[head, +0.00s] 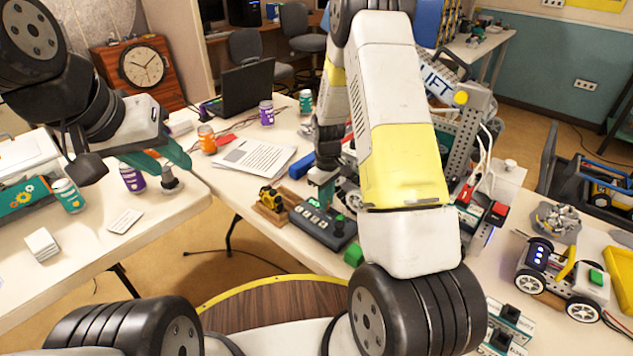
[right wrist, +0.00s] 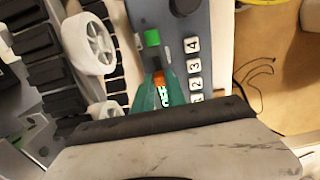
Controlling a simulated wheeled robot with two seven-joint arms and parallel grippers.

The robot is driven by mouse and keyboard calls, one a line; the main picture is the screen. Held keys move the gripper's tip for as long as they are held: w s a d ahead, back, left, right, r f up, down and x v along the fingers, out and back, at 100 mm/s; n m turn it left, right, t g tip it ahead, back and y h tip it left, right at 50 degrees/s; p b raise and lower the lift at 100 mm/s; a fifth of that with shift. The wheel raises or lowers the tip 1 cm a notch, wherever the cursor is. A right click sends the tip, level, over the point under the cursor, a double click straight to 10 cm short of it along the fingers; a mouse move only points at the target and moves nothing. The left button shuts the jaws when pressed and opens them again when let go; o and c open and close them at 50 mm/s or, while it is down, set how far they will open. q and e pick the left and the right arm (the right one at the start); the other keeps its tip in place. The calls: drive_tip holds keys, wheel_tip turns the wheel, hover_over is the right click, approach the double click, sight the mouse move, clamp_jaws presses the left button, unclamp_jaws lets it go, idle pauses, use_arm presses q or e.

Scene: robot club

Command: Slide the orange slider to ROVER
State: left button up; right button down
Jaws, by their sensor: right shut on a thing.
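The grey control panel (head: 311,222) lies on the right-hand table, with a row of buttons along its near side. In the right wrist view the panel (right wrist: 205,55) shows white numbered keys (right wrist: 194,63) and a green button (right wrist: 152,37). My right gripper (head: 323,192) reaches down onto the panel. Its teal fingers (right wrist: 161,93) are shut on the small orange slider (right wrist: 158,77), mostly hidden between them. White marks show there, but I cannot read ROVER.
A wooden block with yellow parts (head: 272,203) stands left of the panel, and a green cube (head: 354,254) is in front. A wheeled rover (head: 562,280) stands at right.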

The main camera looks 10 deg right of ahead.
sight(333, 214)
drive_tip(key=shift+d, duration=0.1)
drive_tip(key=shift+s+d, duration=0.75)
drive_tip(key=shift+s, duration=0.3)
drive_tip(key=c, duration=1.4)
unclamp_jaws()
drive_tip(key=shift+o, duration=0.2)
drive_tip(key=shift+r, duration=0.1)
drive_tip(key=shift+r, duration=0.35)
wheel_tip(333, 214, up, 7)
